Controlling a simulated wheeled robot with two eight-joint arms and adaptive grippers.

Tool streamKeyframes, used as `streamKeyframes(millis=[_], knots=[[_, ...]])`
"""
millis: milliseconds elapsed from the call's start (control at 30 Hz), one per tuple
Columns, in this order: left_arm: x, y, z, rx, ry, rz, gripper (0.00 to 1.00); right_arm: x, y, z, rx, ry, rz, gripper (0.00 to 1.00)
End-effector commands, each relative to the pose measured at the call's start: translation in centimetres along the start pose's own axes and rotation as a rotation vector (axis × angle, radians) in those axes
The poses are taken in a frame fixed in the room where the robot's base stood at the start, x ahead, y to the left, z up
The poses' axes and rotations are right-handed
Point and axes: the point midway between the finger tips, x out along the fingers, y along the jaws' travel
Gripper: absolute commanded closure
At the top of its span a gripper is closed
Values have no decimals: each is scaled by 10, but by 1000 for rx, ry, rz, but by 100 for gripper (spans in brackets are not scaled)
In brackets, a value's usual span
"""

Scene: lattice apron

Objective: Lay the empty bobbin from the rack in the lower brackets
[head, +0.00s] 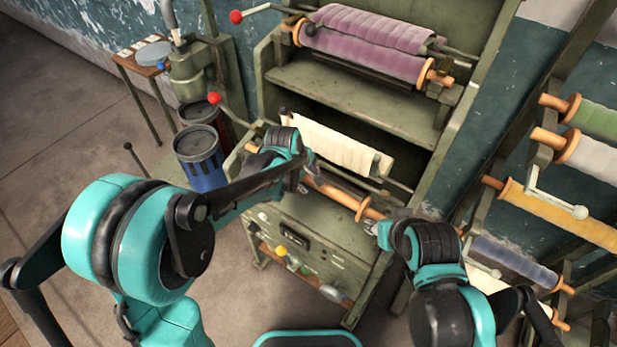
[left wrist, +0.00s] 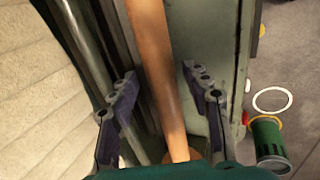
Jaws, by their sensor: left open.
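The empty bobbin (head: 340,195), a bare orange-brown wooden rod with a round flange, lies across the lower front of the green machine (head: 330,228), below a cream cloth. My left gripper (head: 307,176) is at the bobbin's middle-left part. In the left wrist view my left gripper (left wrist: 163,106) is open, one finger on each side of the bobbin (left wrist: 153,60). My right gripper (head: 380,230) is by the bobbin's right end; its fingers are too small and covered to read. The lower brackets are mostly hidden by my arms, so I cannot tell how the ends sit.
A purple-wrapped bobbin (head: 370,55) sits in the upper part of the machine. The cream cloth (head: 335,148) hangs close behind the empty bobbin. A rack with several coloured rolls (head: 555,215) stands at right. A blue canister (head: 203,170) and a small table (head: 140,60) are at left.

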Motion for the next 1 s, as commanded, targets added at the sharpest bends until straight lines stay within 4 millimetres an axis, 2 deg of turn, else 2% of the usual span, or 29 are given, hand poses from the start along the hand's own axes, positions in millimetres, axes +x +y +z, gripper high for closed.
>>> streamKeyframes(millis=[167,267,500,700,1000], knots=[[-10,0,0,0,0,0,52,0,0,0,0,0,0,60],[-27,0,0,-1,0,0,52,0,0,0,0,0,0,60],[-80,0,0,-1,0,0,52,0,0,0,0,0,0,60],[-110,0,0,-1,0,0,52,0,0,0,0,0,0,60],[-120,0,0,0,0,0,52,0,0,0,0,0,0,60]])
